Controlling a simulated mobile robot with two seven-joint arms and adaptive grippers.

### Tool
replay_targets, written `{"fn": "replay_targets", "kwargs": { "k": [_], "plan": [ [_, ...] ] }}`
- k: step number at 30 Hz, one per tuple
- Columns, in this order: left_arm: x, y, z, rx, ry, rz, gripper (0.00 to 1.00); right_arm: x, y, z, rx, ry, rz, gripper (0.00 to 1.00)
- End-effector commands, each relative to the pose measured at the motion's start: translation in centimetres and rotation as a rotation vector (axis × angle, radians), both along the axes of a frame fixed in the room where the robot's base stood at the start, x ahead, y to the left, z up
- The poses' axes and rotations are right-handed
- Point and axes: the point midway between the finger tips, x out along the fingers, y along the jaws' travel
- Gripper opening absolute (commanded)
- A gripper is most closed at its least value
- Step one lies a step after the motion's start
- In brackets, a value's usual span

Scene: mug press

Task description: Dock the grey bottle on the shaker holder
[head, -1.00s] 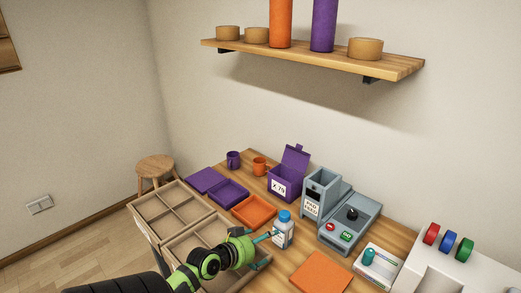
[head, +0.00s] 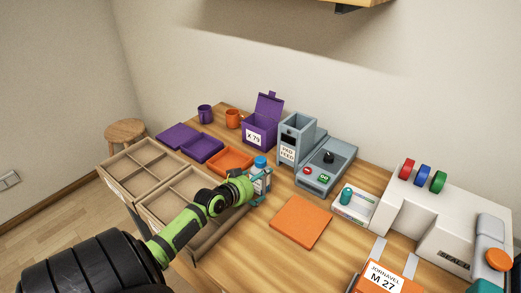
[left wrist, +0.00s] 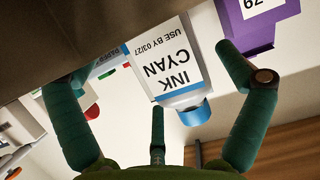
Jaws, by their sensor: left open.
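The grey bottle (head: 261,177) has a blue cap and stands upright on the table, beside the orange tray. In the left wrist view the bottle (left wrist: 165,62) appears upside down, with a label reading INK CYAN. My left gripper (head: 256,192) is at the bottle, and its arm hides part of the crate behind it. In the left wrist view the left gripper (left wrist: 146,75) is open, with fingers apart on both sides of the bottle; contact cannot be told. I cannot tell which thing is the shaker holder. My right gripper is not in view.
Wooden crates (head: 134,152) lie left of the bottle. An orange tray (head: 240,152), purple box (head: 257,130) and grey pad feed machine (head: 288,152) stand behind.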

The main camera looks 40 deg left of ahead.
Motion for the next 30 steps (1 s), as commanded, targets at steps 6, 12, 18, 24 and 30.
{"fn": "replay_targets", "kwargs": {
  "k": [6, 12, 18, 24, 30],
  "plan": [
    [1.53, 0.15, -0.68, 0.0, 0.0, 0.0, 1.0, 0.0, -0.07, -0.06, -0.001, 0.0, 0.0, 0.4],
    [1.51, 0.14, -0.71, 0.001, 0.001, 0.0, 1.0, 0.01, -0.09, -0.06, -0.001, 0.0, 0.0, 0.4],
    [1.49, 0.12, -0.74, 0.001, 0.001, 0.0, 0.26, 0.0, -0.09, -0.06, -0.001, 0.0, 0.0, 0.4],
    [1.56, 0.16, -0.52, 0.002, -0.004, 0.001, 0.23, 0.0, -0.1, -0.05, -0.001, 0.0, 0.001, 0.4],
    [1.57, 0.14, -0.14, 0.002, -0.004, -0.001, 0.23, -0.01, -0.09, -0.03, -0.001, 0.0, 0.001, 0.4]
  ]
}}
